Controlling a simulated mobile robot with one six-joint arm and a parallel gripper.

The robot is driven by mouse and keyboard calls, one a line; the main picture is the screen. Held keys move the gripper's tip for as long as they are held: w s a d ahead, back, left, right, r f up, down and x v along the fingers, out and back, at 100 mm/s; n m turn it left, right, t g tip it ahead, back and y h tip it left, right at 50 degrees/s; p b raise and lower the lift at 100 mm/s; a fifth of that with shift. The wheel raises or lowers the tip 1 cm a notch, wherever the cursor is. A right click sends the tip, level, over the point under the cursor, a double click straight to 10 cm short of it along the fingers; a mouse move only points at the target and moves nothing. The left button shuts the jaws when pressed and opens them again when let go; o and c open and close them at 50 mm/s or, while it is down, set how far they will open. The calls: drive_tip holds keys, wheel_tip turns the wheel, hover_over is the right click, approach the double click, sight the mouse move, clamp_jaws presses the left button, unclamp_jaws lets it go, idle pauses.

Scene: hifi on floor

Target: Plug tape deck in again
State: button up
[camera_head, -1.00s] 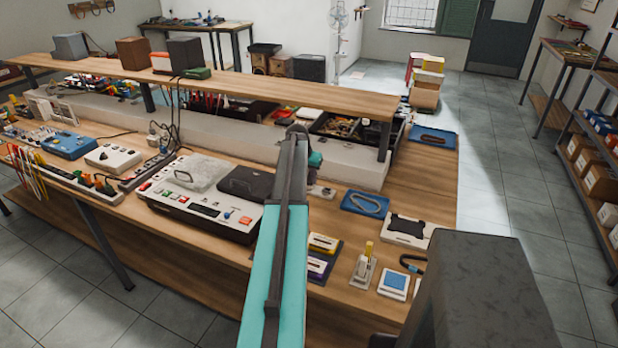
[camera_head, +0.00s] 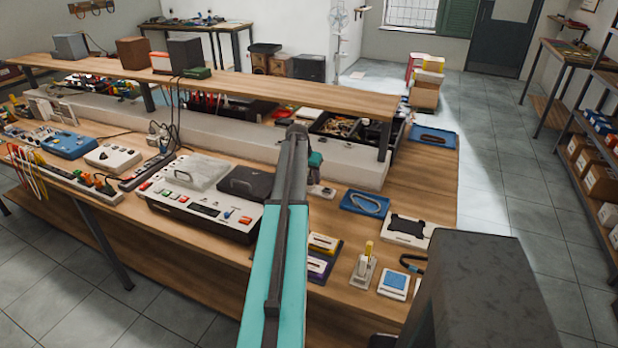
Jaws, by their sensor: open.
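The tape deck (camera_head: 205,200), a wide pale unit with coloured keys, a clear lid and a dark lid, sits on the bench left of my arm. Behind its left end lies a dark socket strip (camera_head: 145,172). Pale plugs (camera_head: 156,130) and dark cables (camera_head: 176,115) stand near the strip's far end. I cannot tell which cable belongs to the deck. My gripper (camera_head: 314,174) is beyond my raised arm, over the bench right of the deck; it is small and mostly hidden. It is open, and I see nothing held.
A long wooden shelf (camera_head: 230,90) spans above the bench. A second strip (camera_head: 65,180) with coloured plugs lies at the front left. Blue trays (camera_head: 365,203), cassettes (camera_head: 322,243) and small devices (camera_head: 394,285) crowd the right side.

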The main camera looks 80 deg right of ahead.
drive_tip(key=b+v, duration=0.3)
drive_tip(key=v, duration=1)
drive_tip(key=shift+a+r, duration=0.15)
drive_tip(key=shift+r, duration=0.2)
drive_tip(key=shift+r, duration=0.15)
drive_tip(key=shift+r+p, duration=1.4)
drive_tip(key=shift+r, duration=1)
